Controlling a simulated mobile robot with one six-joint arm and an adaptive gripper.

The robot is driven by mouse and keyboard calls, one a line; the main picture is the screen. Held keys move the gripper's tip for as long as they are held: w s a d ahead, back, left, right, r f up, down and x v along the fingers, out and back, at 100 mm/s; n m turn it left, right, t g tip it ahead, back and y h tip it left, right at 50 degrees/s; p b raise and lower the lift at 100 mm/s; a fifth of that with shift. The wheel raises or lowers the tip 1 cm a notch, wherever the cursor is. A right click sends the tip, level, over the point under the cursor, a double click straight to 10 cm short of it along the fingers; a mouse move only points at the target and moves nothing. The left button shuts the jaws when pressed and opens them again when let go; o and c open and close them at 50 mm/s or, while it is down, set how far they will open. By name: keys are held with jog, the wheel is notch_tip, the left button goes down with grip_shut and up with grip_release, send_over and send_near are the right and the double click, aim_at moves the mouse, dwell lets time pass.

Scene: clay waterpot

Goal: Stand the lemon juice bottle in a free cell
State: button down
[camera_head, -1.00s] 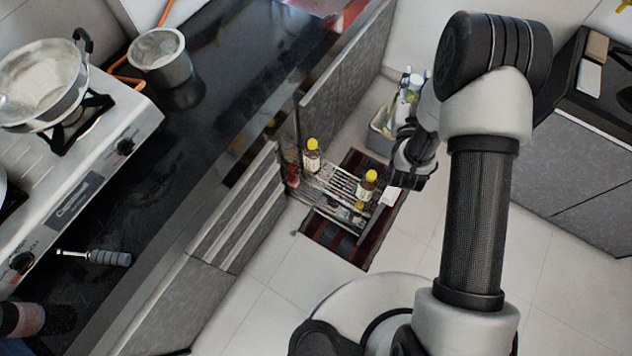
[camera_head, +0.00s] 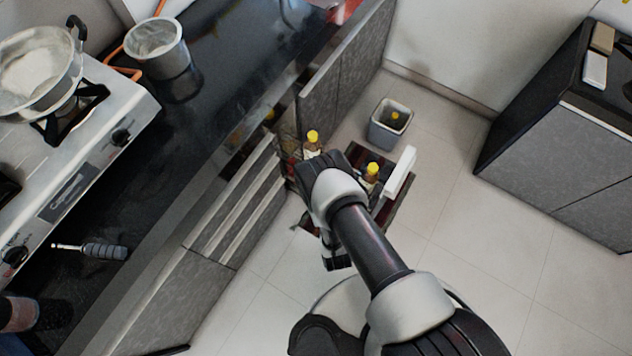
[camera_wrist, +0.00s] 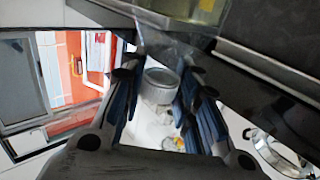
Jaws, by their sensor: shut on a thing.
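My gripper (camera_wrist: 165,62) shows in the wrist view with its blue-padded fingers apart around a clear body. This seems to be the lemon juice bottle (camera_wrist: 190,10), with pale yellow contents, cut off by the top edge. In the head view my arm hides the grip and the held bottle. A pull-out rack (camera_head: 388,209) stands low beside the counter, partly behind my arm. Two yellow-capped bottles stand in it, one at the left (camera_head: 312,143) and one at the right (camera_head: 370,175). Its cells are mostly hidden.
A grey bin (camera_head: 379,130) with a yellow-topped thing inside stands on the floor behind the rack. The dark counter (camera_head: 215,95) runs along the left, with a stove (camera_head: 95,165) and a metal pot (camera_head: 160,55). A cabinet is at right. Floor between is clear.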

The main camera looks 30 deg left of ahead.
jog(key=shift+s+f, duration=0.7)
jog(key=shift+s, duration=0.2)
jog(key=shift+w+d+b, duration=0.2)
jog(key=shift+w+b, duration=0.7)
jog(key=shift+w, duration=0.45)
jog(key=shift+w+d+b, duration=0.55)
jog(key=shift+w+b, duration=1.55)
jog(key=shift+w, duration=5.1)
jog(key=shift+s+f+b, duration=0.1)
jog(key=shift+f+b, duration=0.8)
jog(key=shift+f, duration=1.7)
jog(key=c, duration=1.2)
grip_release()
